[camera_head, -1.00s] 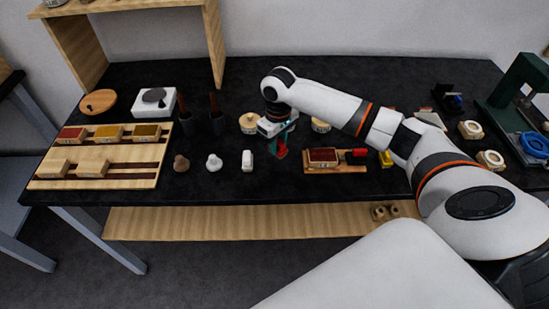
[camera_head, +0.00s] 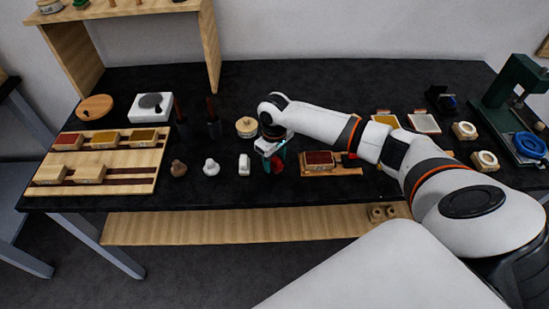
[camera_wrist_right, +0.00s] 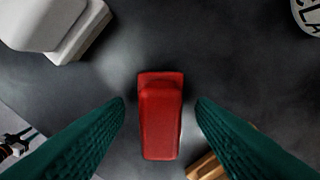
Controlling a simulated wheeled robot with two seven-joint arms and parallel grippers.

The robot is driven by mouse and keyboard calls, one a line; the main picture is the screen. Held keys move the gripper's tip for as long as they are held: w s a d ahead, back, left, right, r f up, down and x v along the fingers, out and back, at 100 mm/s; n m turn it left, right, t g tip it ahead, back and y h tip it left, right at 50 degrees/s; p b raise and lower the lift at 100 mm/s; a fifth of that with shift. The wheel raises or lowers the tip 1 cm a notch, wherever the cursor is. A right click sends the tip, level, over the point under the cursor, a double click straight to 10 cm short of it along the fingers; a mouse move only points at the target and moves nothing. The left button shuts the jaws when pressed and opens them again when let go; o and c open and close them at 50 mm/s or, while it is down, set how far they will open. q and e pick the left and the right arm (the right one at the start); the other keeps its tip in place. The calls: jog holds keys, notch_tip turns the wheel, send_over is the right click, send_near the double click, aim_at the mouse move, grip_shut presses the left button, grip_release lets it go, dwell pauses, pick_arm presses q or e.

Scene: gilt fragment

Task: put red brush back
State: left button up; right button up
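The red brush (camera_wrist_right: 161,115) shows between the two green fingers of my right gripper (camera_wrist_right: 161,103) in the right wrist view. The fingers are open, with a gap on each side of it. In the head view my right gripper (camera_head: 275,163) is low over the front middle of the black table, with red (camera_head: 278,167) showing at its fingers. It is left of a wooden tray (camera_head: 345,171) that bears a block with a dark red top (camera_head: 319,158). Another small red piece at that tray's right is partly hidden by my arm. My left gripper is not in view.
A white block (camera_head: 244,165) stands just left of the gripper, with a white knob (camera_head: 211,167) beyond. A round wooden-topped jar (camera_head: 246,127) is behind. A wooden rack (camera_head: 140,180) with coloured blocks is at left, a green press (camera_head: 518,95) at right.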

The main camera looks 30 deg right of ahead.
aim_at(275, 158)
jog(key=shift+r, duration=0.1)
notch_tip(275, 158, up, 12)
jog(key=b, duration=0.1)
dwell(0.5)
dwell(0.4)
